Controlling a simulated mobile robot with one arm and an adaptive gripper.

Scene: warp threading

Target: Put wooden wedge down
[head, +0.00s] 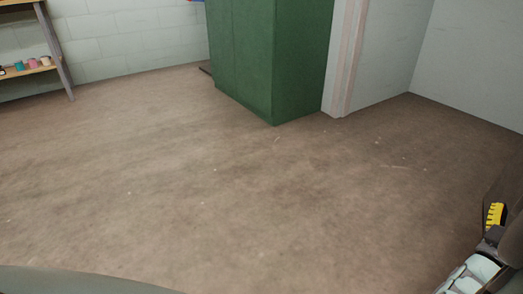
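No wooden wedge can be made out in the head view. At the lower right edge, part of my arm shows as pale and dark grey links. A small yellow patch with dark marks shows beside these links, and I cannot tell what it is. No gripper fingers can be made out, so what my gripper holds, if anything, is hidden.
A tall green cabinet (265,55) stands at the back, beside a pale door frame or post (345,60). A wooden shelf (28,71) with several small coloured items stands at the far left. The brown floor (220,180) between is wide and clear.

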